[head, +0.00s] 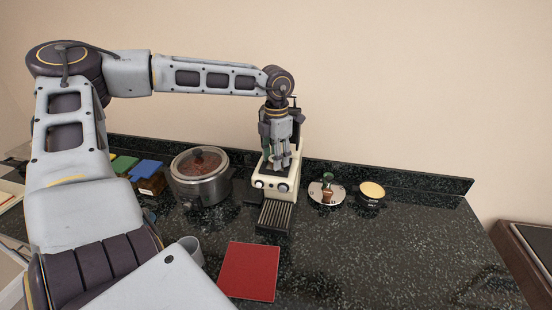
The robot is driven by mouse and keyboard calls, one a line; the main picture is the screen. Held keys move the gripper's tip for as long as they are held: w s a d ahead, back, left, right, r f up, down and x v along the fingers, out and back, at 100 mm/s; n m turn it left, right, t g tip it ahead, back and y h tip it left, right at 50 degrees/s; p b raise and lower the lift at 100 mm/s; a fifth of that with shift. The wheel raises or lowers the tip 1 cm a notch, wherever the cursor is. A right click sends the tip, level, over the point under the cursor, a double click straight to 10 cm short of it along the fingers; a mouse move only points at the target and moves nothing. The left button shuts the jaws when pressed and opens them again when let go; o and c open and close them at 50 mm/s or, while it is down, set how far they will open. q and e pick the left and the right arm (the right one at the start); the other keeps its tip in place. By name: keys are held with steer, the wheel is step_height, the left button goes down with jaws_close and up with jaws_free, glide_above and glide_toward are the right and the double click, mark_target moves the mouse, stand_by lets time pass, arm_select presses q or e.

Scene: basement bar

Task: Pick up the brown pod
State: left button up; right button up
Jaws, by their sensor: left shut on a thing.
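My left gripper (281,163) points straight down over the top of a cream coffee machine (274,185). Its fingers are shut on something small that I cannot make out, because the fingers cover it. A round silver stand (326,199) is right of the machine. A small brown item (327,195), which looks like a brown pod, stands on it with a dark green part at its top. The left gripper is left of this stand and apart from it. My right gripper is not in view.
A steel pot with a glass lid (201,178) stands left of the machine. Green, blue and brown boxes (145,172) are further left. A round tin (372,192) is right of the stand. A red mat (249,270) and a grey cup (192,247) are in front. The counter's right side is clear.

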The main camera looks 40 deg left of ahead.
arm_select(q)
step_height(320, 180, up, 28)
steer(key=b, duration=0.2)
steer(key=shift+f, duration=0.15)
stand_by(0.4)
stand_by(0.5)
